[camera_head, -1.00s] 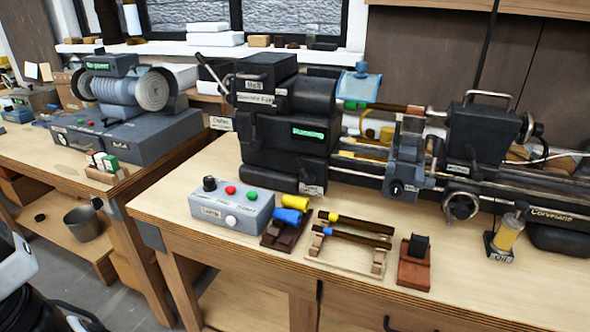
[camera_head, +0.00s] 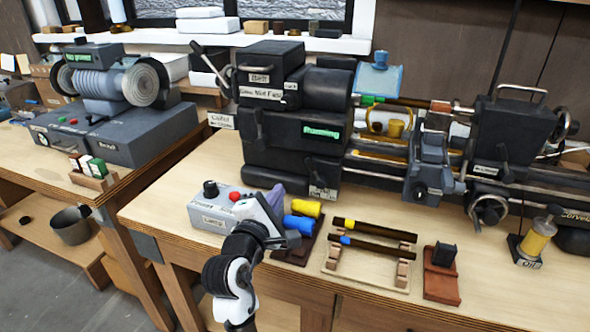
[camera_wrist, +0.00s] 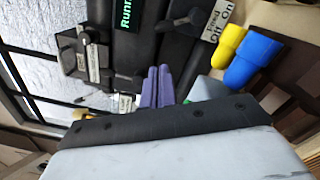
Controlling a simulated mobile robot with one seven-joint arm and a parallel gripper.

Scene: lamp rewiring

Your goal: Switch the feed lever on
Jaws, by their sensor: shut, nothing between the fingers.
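The feed lever (camera_head: 311,173) is a small dark handle low on the front of the black lathe headstock. A white label (camera_head: 322,192) sits just below it; in the wrist view the label (camera_wrist: 223,16) reads "Feed Off On". The lever (camera_wrist: 184,20) also shows in the wrist view, its knobbed end away from the label. I cannot tell its setting for sure. My gripper (camera_head: 276,197) is over the grey control box, left of the lever and apart from it. Its purple fingers (camera_wrist: 157,86) are shut and empty, pointing toward the headstock.
The grey control box (camera_head: 205,215) is partly hidden by my arm. A rack with two dark rods (camera_head: 372,247) lies farther right. A green "Running" sign (camera_head: 321,132) glows on the headstock.

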